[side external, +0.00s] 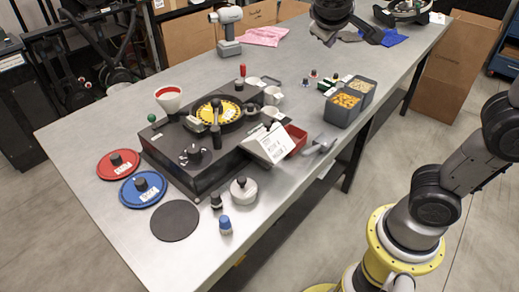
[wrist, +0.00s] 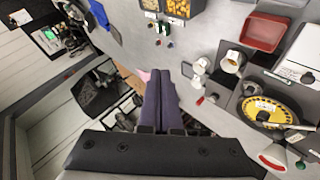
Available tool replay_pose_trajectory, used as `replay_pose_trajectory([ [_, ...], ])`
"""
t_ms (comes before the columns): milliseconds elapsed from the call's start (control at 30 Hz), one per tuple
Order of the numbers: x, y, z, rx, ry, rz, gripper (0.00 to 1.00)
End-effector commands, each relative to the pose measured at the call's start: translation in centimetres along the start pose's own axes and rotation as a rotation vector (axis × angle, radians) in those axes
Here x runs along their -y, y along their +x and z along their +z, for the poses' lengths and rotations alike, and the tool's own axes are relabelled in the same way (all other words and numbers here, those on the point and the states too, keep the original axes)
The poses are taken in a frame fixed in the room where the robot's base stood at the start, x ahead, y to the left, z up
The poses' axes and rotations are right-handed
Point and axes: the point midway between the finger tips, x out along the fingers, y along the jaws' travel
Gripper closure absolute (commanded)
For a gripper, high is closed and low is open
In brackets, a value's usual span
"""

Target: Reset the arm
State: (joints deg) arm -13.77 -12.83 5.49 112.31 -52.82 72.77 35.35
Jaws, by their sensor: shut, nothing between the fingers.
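My gripper (wrist: 161,78) is shut, its two dark fingers side by side with nothing between them. In the side external view the end of my arm shows at the top, above the far part of the grey table (side external: 310,100). The gripper is clear of the black seed meter (side external: 213,165), which has a yellow disc (side external: 220,110). The yellow disc also shows at the right of the wrist view (wrist: 268,112).
Grey bins (side external: 342,110) of seeds, a red tray (side external: 297,137), a white funnel (side external: 168,97), red (side external: 118,166) and blue (side external: 142,189) plates and a metal pot (side external: 243,190) stand on the table. A drill (side external: 227,30) stands at the back, near a pink cloth (side external: 263,37).

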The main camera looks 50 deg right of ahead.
Motion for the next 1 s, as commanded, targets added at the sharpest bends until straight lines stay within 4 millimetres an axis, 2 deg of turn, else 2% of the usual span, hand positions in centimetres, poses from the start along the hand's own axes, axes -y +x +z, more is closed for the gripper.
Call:
replay_pose_trajectory([
  [33, -0.8, -0.1, 2.8, 0.022, 0.04, -0.059, 1.0],
  [167, -0.2, -0.7, 8.9, 0.056, 0.11, -0.233, 1.0],
  [300, 2.7, -2.0, 14.3, 0.045, 0.173, -0.436, 1.0],
  [400, 5.6, -3.0, 16.7, 0.016, 0.191, -0.576, 1.0],
  [533, 9.1, -4.0, 18.0, -0.008, 0.164, -0.715, 1.0],
  [633, 10.6, -4.5, 17.9, -0.029, 0.138, -0.779, 1.0],
  [1000, 10.6, -4.7, 17.3, -0.067, 0.097, -0.783, 1.0],
])
